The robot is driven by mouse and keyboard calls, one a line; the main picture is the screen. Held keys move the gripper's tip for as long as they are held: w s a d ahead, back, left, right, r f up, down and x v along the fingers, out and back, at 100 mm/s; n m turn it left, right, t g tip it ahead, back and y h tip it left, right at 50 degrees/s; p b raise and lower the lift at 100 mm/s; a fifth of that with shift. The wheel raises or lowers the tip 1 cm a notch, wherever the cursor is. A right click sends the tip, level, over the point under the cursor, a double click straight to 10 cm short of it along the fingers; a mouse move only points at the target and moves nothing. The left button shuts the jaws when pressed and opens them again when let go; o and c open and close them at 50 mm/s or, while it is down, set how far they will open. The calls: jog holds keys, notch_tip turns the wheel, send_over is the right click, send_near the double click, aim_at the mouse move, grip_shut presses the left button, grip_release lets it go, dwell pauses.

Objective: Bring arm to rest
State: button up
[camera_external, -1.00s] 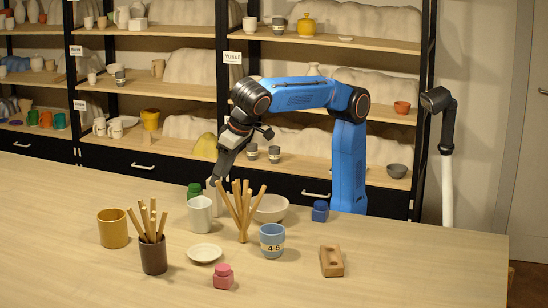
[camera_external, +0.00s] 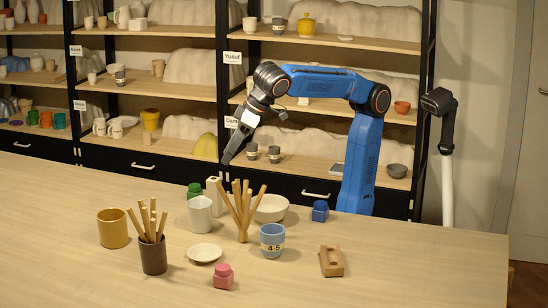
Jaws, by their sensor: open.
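My blue arm stands behind the table (camera_external: 420,245) at the right of the middle. My gripper (camera_external: 227,158) points down and to the left, in the air above the far part of the table. It is open and I see nothing held in it. Below it stand a pale upright bottle-like piece (camera_external: 212,191), a green jar (camera_external: 194,190) and a white cup (camera_external: 199,215). The gripper is apart from all of them.
Nearby stand a bundle of sticks (camera_external: 243,212), a pale bowl (camera_external: 271,208), a blue jar (camera_external: 320,211), a blue cup (camera_external: 272,240), a wooden block (camera_external: 331,261) and a yellow mug (camera_external: 112,228). Shelves (camera_external: 330,40) rise behind.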

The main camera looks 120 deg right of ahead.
jog(key=s+d+f+n, duration=0.1)
jog(key=s+d+f, duration=0.1)
jog(key=s+f, duration=0.6)
jog(key=s+d+f+n+y, duration=0.1)
jog(key=s+d+f+n, duration=0.1)
jog(key=s+f, duration=0.6)
jog(key=s+d+f+n+y, duration=0.1)
jog(key=s+f, duration=0.7)
jog(key=f, duration=0.9)
jog(key=shift+s+d+f+n+g, duration=0.2)
jog(key=shift+s+d+n+g, duration=0.15)
jog(key=shift+d+n, duration=0.45)
